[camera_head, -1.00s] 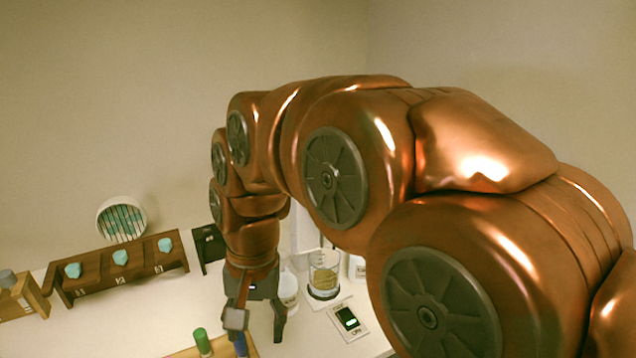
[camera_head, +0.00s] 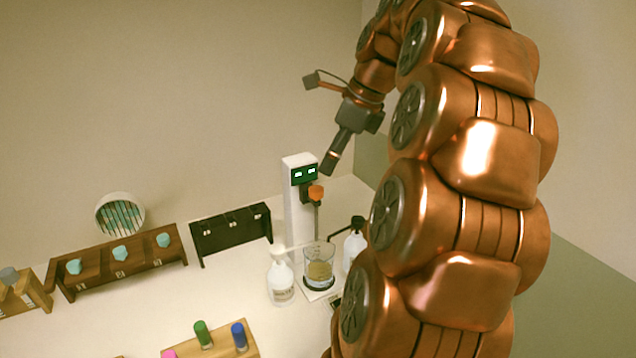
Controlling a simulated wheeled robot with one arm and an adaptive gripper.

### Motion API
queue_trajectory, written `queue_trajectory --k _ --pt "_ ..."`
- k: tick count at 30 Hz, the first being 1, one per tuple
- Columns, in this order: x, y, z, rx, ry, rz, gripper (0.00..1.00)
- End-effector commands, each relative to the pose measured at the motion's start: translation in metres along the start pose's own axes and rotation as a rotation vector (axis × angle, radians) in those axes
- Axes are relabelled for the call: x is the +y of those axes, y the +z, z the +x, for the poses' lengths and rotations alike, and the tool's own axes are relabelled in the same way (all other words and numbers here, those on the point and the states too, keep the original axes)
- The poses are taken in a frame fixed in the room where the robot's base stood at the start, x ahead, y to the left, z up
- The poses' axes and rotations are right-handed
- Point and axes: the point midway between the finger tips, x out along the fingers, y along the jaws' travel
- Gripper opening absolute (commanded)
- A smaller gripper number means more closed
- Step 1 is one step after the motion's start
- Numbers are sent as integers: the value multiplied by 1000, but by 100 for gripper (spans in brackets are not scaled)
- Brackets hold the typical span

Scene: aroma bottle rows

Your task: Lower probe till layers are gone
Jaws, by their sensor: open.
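A white stirrer stand (camera_head: 298,215) with a lit green display (camera_head: 304,173) stands at the right of the table. An orange knob (camera_head: 316,193) sits on its front, and a thin grey probe (camera_head: 317,222) hangs below it. A glass beaker (camera_head: 319,268) with yellowish liquid stands under the probe. I cannot tell whether the probe tip is inside the beaker, or make out separate layers. My gripper (camera_head: 322,122) is open and empty, above the stand and clear of the knob, one finger hanging near the display.
A white bottle (camera_head: 281,280) stands left of the beaker and a black-topped bottle (camera_head: 354,247) right of it. A dark rack (camera_head: 231,235), a brown rack with teal caps (camera_head: 120,265) and a wooden block with coloured vials (camera_head: 220,345) lie leftward. My arm covers the right side.

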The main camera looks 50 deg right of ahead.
Motion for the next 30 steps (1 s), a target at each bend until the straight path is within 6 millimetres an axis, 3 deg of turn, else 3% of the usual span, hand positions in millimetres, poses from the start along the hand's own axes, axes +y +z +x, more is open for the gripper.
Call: queue_trajectory --k 21,30 --pt "2 1 66 0 3 -6 57" --pt "1 1 74 1 1 -6 57"
